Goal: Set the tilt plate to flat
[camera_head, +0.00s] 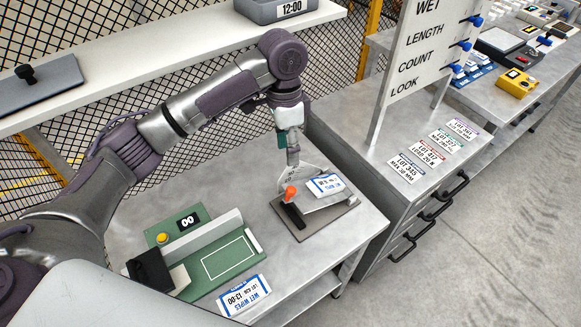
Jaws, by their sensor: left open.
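The tilt plate (327,200) is a pale metal plate on a dark grey base (302,231) on the metal bench. It looks tilted, its far side higher than its near side. An orange-tipped part (290,191) stands at its left, beside a black bar. A white and blue label card (326,184) lies on the plate. My left gripper (291,167) comes down from above, just behind the orange tip and the plate's left far edge. It is open, and its fingertips are small and partly hidden. Whether it touches anything I cannot tell. My right gripper is not in view.
A green fixture (205,257) with a yellow button and a counter stands left of the plate. A sign board (416,60) and several lot cards are on the cabinet at right. Bare bench lies right of the plate.

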